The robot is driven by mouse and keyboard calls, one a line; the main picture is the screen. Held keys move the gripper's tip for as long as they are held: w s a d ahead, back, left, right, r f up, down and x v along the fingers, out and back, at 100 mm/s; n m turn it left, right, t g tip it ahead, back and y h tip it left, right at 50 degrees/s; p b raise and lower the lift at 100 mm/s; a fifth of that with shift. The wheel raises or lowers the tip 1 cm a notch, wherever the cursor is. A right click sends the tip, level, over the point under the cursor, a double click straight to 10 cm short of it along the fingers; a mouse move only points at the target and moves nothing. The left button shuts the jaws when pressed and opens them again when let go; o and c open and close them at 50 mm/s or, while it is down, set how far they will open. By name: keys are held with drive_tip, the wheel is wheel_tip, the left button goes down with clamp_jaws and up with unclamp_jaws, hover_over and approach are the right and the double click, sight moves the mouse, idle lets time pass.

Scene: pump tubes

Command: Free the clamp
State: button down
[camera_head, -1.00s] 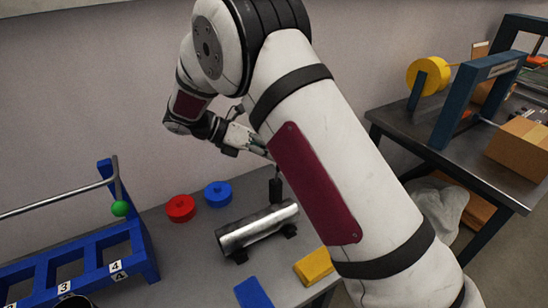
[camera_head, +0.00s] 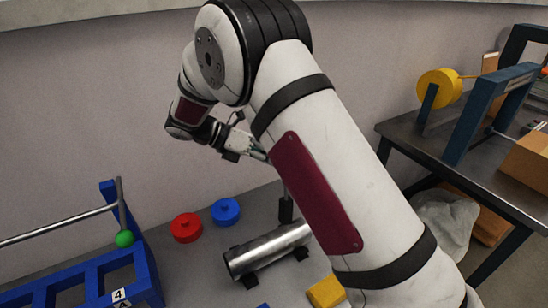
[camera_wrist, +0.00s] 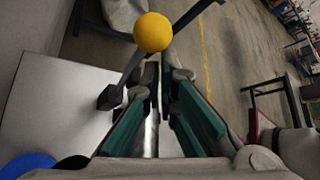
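A shiny metal tube (camera_head: 265,250) lies on dark supports on the grey table, its right end hidden by my arm. A black upright post (camera_head: 286,209) stands behind it and seems to be part of the clamp. In the wrist view a yellow ball (camera_wrist: 153,32) tops a dark lever (camera_wrist: 132,68), just beyond my fingertips. A black block (camera_wrist: 110,97) is by the lever's lower end. My gripper (camera_wrist: 165,78) has its green-padded fingers apart, with the tube visible in the gap. Whether a fingertip touches the lever is unclear. In the head view my arm hides the fingertips.
A red disc (camera_head: 186,227) and a blue disc (camera_head: 225,211) lie behind the tube. A yellow block (camera_head: 326,292) is at the front. A blue numbered rack (camera_head: 148,270) with a rod and green ball stands left. A second table is right.

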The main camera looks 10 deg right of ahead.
drive_tip(key=shift+a, duration=0.1)
drive_tip(key=s+v, duration=0.1)
drive_tip(key=v, duration=1.1)
drive_tip(key=shift+w, duration=0.45)
drive_tip(key=s+d+r+m+y+p, duration=0.3)
drive_tip(key=s+d+r+m+y, duration=0.4)
drive_tip(key=s+d+r+m, duration=0.6)
drive_tip(key=s+d+m+t+y+p, duration=0.1)
drive_tip(key=s+d+m+t+y, duration=0.1)
drive_tip(key=s+m, duration=0.4)
drive_tip(key=s+d+m+t+y, duration=0.2)
drive_tip(key=s+m, duration=0.4)
drive_tip(key=s, duration=1)
drive_tip(key=shift+s+f+t+y+p, duration=0.2)
drive_tip(key=shift+s+t+y+p, duration=0.2)
drive_tip(key=shift+t, duration=0.2)
drive_tip(key=shift+d, duration=0.15)
